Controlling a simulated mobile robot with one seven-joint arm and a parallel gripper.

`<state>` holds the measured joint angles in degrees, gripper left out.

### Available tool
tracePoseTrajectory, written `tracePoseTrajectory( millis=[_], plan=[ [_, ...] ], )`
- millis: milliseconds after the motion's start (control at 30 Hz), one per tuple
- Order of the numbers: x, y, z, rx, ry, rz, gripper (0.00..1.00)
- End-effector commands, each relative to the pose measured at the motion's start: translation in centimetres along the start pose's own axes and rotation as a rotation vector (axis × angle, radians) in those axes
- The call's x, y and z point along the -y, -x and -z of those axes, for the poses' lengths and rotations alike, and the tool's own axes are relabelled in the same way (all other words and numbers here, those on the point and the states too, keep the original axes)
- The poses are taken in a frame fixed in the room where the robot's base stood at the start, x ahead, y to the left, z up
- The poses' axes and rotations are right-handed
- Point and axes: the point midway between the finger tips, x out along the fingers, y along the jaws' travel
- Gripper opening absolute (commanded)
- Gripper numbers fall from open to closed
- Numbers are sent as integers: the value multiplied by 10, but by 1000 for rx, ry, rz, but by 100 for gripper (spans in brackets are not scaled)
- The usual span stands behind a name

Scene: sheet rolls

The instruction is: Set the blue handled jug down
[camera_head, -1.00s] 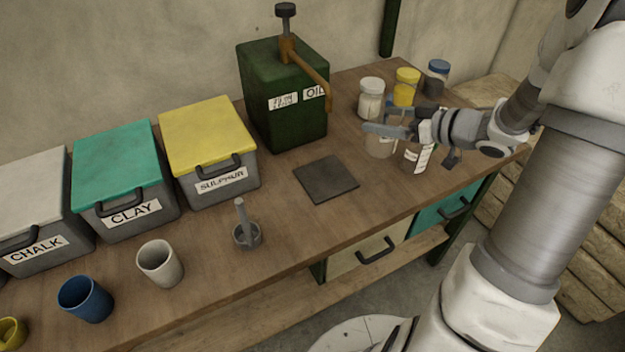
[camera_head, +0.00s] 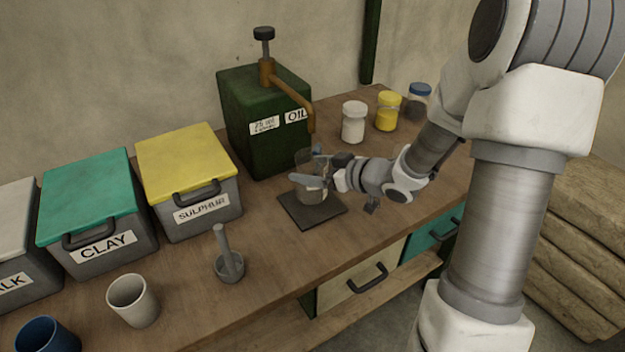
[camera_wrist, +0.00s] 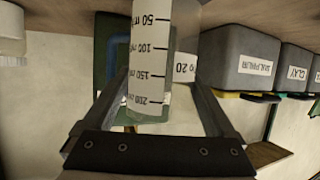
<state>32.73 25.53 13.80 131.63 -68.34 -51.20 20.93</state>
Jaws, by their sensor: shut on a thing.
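The jug is a clear vessel with a white graduated strip. In the head view the jug (camera_head: 311,190) is upright over a dark square pad (camera_head: 328,216); I cannot tell whether its base touches. In the wrist view the jug's strip (camera_wrist: 150,60) shows marks from 50 to 200, and a blue handle (camera_wrist: 113,60) shows beside it. My gripper (camera_head: 318,170) is shut on the jug from the right, around its upper body. In the wrist view my gripper's fingers (camera_wrist: 160,105) flank the jug.
A green oil can (camera_head: 265,120) with a pump spout stands just behind the pad. Lidded bins (camera_head: 190,180) line the left. A mortar with pestle (camera_head: 230,265) and a white cup (camera_head: 133,300) are front left. White (camera_head: 353,122), yellow (camera_head: 388,112) and blue-lidded (camera_head: 419,102) jars stand back right.

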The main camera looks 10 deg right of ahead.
Motion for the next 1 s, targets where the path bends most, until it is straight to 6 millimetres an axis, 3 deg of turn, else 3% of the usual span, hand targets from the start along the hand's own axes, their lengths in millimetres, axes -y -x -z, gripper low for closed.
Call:
tracePoseTrajectory(
  millis=[100,533,567,600,900,1000],
  plan=[
    [0,-8,-21,1,-3,0,29],
    [0,-10,-26,-1,0,0,29],
    [0,-10,-25,0,0,0,96],
    [0,-10,-25,0,0,0,100],
    [0,-8,-20,-1,0,-1,100],
    [-1,5,-20,0,-1,-2,100]
  ],
)
